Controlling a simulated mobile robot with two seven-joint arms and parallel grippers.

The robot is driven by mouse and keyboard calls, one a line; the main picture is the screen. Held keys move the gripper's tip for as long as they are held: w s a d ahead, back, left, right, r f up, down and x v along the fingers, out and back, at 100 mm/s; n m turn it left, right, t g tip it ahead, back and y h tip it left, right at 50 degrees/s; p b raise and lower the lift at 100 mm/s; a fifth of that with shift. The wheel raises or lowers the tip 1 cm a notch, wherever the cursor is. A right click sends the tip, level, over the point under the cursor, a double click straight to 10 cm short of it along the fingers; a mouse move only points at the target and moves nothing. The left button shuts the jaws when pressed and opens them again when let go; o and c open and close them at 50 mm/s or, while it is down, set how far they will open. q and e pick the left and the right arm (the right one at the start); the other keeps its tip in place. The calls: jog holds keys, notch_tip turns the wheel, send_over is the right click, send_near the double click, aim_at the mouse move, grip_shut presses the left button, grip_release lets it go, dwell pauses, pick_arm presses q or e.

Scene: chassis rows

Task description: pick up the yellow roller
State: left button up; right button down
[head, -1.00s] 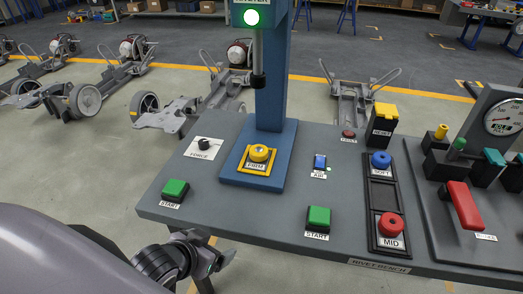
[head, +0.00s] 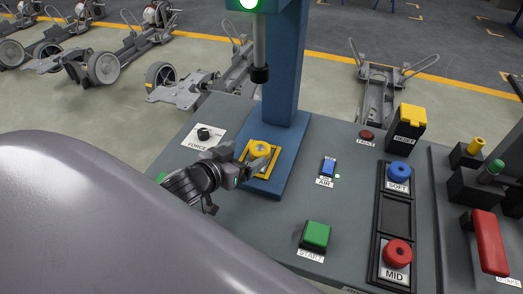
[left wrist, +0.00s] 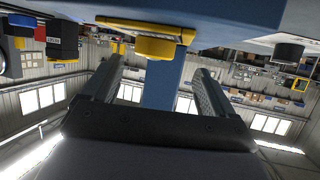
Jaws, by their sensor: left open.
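The yellow roller (head: 260,149) sits upright on a yellow-edged plate on the blue base of the press. Its label is partly hidden by my gripper in the head view. In the left wrist view, which is upside down, the roller (left wrist: 155,48) lies just ahead of the fingertips and between their lines. My left gripper (head: 249,165) is at the near left side of the roller. It also shows in the left wrist view (left wrist: 160,70), open with nothing between its fingers. I cannot tell if a finger touches the roller. My right gripper is out of view.
The blue press column (head: 288,75) rises behind the roller, with a dark ram (head: 260,72) hanging above it. A force knob (head: 203,134), green start button (head: 316,234), blue air switch (head: 328,167) and a rack with blue soft (head: 398,174) and red mid (head: 397,253) rollers surround it.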

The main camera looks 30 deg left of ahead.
aim_at(257, 151)
pick_arm(q)
jog(key=shift+d+x, duration=0.2)
jog(key=shift+x, duration=1.15)
jog(key=shift+d+x, duration=0.2)
jog(key=shift+x, duration=1.2)
jog(key=shift+c, duration=0.3)
jog(key=c, duration=1.2)
notch_tip(257, 151, up, 9)
jog(key=shift+r+p, duration=0.1)
jog(key=shift+p, duration=0.6)
jog(key=s+d+r, duration=0.1)
jog(key=s+d, duration=0.1)
jog(key=d, duration=0.1)
jog(key=s+d+r, duration=0.1)
jog(key=s+d, duration=0.1)
jog(key=s+d+r, duration=0.1)
jog(key=s+d, duration=0.1)
jog(key=d, duration=0.1)
jog(key=shift+s+d+r, duration=0.2)
jog(key=shift+d, duration=0.15)
